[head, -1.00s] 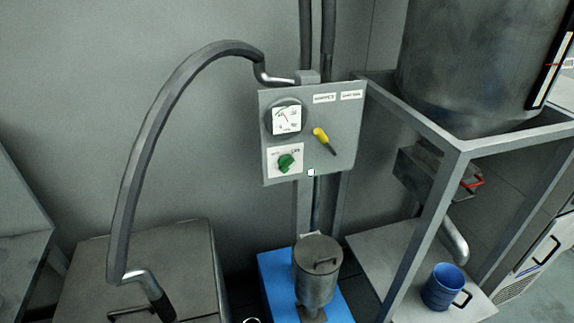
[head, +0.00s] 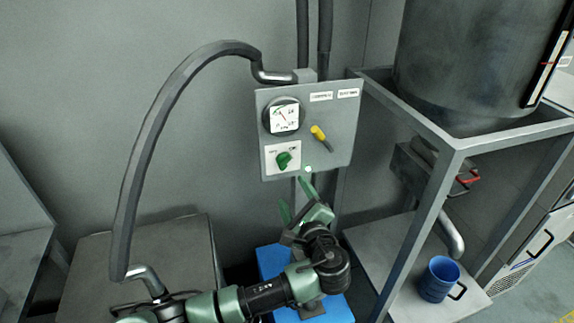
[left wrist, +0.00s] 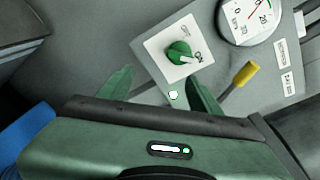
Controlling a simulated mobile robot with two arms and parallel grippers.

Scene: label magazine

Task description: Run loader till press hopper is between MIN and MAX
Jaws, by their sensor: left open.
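A grey control panel (head: 337,135) stands in the middle of the head view. It carries a round dial (head: 284,117), a green rotary knob (head: 284,160), a yellow-handled lever (head: 319,133) and a small pale lamp (head: 308,169). In the left wrist view the green knob (left wrist: 180,53) sits on a white plate marked OFF and ON, its pointer towards ON. My left gripper (head: 297,201) is open and empty just below the panel, its green fingers pointing up. A large grey drum (head: 470,60) has a dark-framed sight strip (head: 551,58) with a red mark; its level cannot be read.
A metal frame (head: 420,210) holds the drum at right. A blue mug (head: 439,279) stands on its lower shelf, near a spout. A dark hose (head: 150,150) arches from the panel to a bin top (head: 90,265) at left. My arm hides the canister on the blue base (head: 270,262).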

